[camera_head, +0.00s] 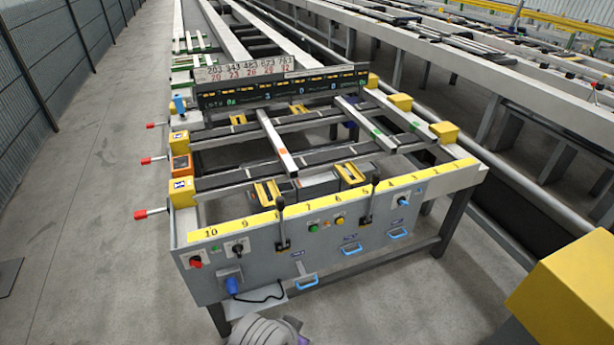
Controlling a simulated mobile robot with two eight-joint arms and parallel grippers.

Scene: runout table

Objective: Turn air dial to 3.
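The runout table's grey front panel (340,235) faces me and carries several controls. A black knob (237,249) sits on a light plate at its left, beside a red knob (195,262). A small dark dial (403,201) with blue marking sits at the panel's upper right. The lettering is too small to read, so I cannot tell which one is the air dial or where it points. Neither gripper shows. A grey rounded part (265,332) at the bottom edge looks like part of my own body.
Two black levers (281,225) (369,205) stand up from the panel. A green button (313,227), a yellow button (339,222) and blue handles (307,283) share the panel. Open floor (90,250) lies left.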

